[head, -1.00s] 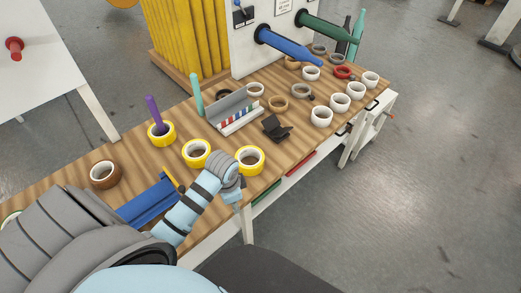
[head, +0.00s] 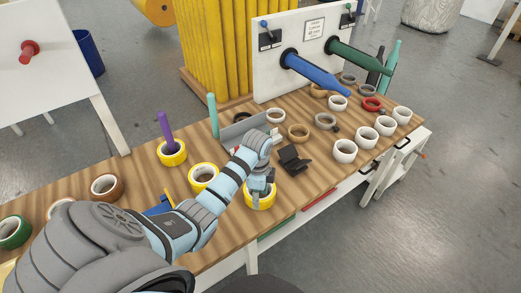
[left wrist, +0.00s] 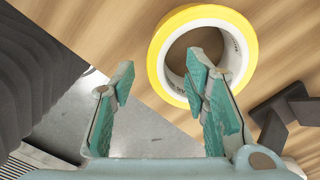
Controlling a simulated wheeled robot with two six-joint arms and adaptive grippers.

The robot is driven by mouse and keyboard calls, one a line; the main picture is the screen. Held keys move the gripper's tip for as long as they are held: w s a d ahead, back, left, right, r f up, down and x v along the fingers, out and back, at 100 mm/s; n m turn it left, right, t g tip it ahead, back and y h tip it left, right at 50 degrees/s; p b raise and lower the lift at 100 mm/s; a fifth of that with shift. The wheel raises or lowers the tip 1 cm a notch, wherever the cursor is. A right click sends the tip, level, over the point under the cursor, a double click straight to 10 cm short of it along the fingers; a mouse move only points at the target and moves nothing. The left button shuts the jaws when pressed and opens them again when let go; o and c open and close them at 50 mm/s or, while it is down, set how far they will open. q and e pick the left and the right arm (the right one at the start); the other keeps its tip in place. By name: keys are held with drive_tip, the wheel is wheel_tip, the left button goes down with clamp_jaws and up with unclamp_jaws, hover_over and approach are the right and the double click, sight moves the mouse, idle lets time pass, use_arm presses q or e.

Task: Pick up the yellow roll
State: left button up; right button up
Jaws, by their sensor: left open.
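A yellow roll (head: 268,203) lies flat near the front edge of the wooden table, partly covered by my left gripper in the head view. My left gripper (head: 262,184) is just above it, pointing down. In the left wrist view the yellow roll (left wrist: 157,52) shows its white inside, and my open left gripper (left wrist: 160,76) has one finger over the roll's opening and the other outside its rim. Nothing is between the fingers. A second yellow roll (head: 203,186) lies to the left. A third yellow roll (head: 172,158) sits around a purple spindle (head: 165,130). My right gripper is not in view.
A black holder (head: 292,160) stands close to the right of the front yellow roll. White rolls (head: 344,151) stand farther right. A brown roll (head: 106,187) lies left. The table edge is close in front.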

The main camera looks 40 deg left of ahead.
use_arm(q)
wheel_tip(320, 180, down, 3)
drive_tip(key=shift+s+a, duration=0.1)
drive_tip(key=shift+s, duration=0.05)
clamp_jaws()
drive_tip(key=shift+r, duration=0.1)
